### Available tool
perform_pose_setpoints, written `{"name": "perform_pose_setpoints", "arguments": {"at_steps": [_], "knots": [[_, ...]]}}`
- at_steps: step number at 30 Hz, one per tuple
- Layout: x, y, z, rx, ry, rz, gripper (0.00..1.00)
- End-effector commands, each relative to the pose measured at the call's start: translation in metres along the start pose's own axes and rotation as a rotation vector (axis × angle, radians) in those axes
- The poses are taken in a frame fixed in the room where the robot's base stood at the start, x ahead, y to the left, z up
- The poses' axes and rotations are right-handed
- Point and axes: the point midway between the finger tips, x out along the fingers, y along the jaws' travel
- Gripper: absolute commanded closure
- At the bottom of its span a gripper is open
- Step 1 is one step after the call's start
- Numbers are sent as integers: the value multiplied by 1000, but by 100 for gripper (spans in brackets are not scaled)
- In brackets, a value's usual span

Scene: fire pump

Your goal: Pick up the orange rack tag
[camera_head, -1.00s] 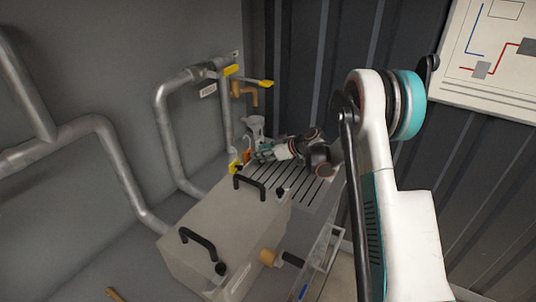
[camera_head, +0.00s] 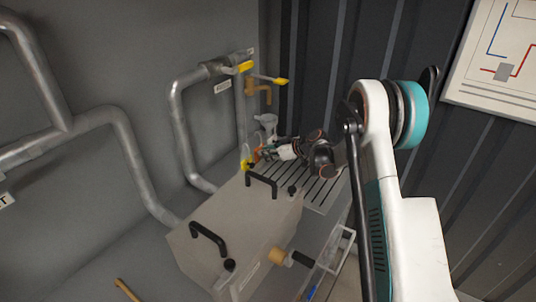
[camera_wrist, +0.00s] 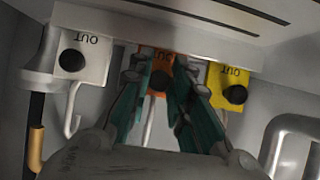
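The orange rack tag (camera_wrist: 160,78) hangs between a white tag (camera_wrist: 82,58) and a yellow tag (camera_wrist: 229,86) under a pale ledge in the wrist view. A round dark spot shows on each tag. My gripper (camera_wrist: 162,72) has its two teal-sided fingers at the orange tag, one on each side of its dark spot. They partly cover the tag. A small gap shows between the fingertips; I cannot tell whether they press on the tag. In the head view the orange tag (camera_head: 257,153) is a small patch beside my gripper (camera_head: 264,154).
White hooks hang below the tags. A grey box (camera_head: 235,232) with black handles stands in front of the slotted top (camera_head: 318,192). Pipes (camera_head: 130,160) run along the left wall. Yellow-handled valves (camera_head: 245,67) sit above the tags.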

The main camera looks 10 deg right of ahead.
Motion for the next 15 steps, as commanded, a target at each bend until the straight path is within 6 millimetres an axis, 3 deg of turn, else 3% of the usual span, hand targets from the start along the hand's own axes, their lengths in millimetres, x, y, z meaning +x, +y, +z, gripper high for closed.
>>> {"name": "perform_pose_setpoints", "arguments": {"at_steps": [15], "knots": [[-6, 0, -10, 0, 0, 0, 95]]}}
